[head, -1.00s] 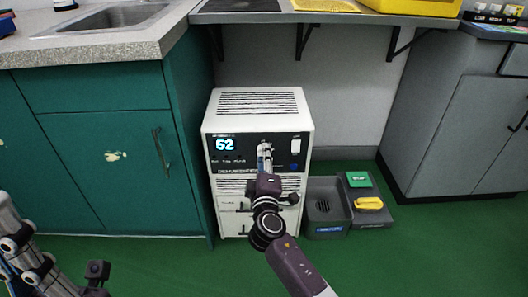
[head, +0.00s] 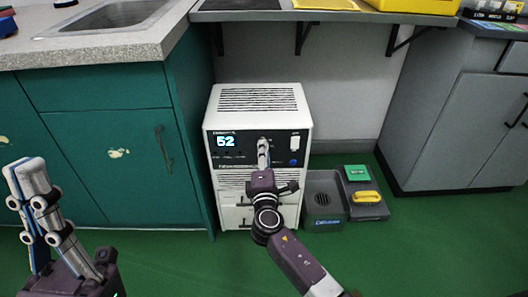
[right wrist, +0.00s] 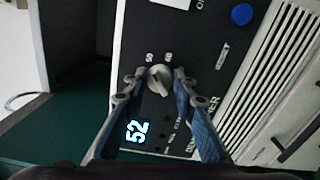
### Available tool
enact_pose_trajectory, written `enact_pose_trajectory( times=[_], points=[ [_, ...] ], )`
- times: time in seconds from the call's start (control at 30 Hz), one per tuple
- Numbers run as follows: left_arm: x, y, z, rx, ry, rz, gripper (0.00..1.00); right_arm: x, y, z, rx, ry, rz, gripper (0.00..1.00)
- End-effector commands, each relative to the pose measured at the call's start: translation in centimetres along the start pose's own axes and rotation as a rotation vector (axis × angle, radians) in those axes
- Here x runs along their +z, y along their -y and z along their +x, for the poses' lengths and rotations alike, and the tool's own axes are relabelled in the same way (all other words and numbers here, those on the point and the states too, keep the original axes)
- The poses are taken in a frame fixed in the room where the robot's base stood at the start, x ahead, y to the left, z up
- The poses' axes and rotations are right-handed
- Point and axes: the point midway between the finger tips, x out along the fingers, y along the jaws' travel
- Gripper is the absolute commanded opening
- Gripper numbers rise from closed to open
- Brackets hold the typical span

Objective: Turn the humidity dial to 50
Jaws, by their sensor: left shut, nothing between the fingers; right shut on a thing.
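The dehumidifier (head: 258,101) is a white box with a black control panel, standing on the floor. Its display (head: 226,141) reads 52; the display also shows in the right wrist view (right wrist: 137,131). The humidity dial (right wrist: 159,79) is a pale knob with printed numbers beside it. My right gripper (right wrist: 160,74) is shut on the dial, one finger on each side. In the head view my right gripper (head: 263,146) covers the dial. My left gripper (head: 29,166) is shut and empty, raised at the lower left, apart from the dehumidifier.
A white switch (head: 295,143) and a blue button (head: 293,162) sit right of the dial. A grey bin (head: 324,203) and a tray with a yellow handle (head: 367,197) stand on the floor at right. A green cabinet (head: 105,165) stands close at left; a shelf (head: 330,16) hangs above.

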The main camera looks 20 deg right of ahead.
Motion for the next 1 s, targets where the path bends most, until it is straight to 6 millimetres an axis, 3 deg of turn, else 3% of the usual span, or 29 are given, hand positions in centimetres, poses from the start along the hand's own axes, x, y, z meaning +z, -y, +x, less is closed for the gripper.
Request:
enact_pose_trajectory(
  times=[0.23,0.27,0.4,0.77,1.0],
  points=[
    [0.0,0.0,0.0,0.0,0.0,0.0,0.0,-0.2,0.0,0.0,0.001,-0.005,0.001,0.01],
    [0.0,0.0,0.0,0.0,0.0,0.0,0.0,-0.2,0.0,0.0,0.001,-0.005,0.001,0.26],
    [0.0,0.0,0.0,0.001,-0.001,0.001,0.0,-0.1,0.0,0.0,0.0,-0.003,0.002,0.41],
    [0.0,0.0,-0.1,0.0,0.001,-0.002,0.0,-0.1,0.1,-0.5,-0.001,-0.002,0.002,0.42],
    [0.0,0.0,0.0,0.0,0.0,-0.001,0.0,-0.1,0.2,-4.6,-0.004,-0.004,0.004,0.42]
  ],
)
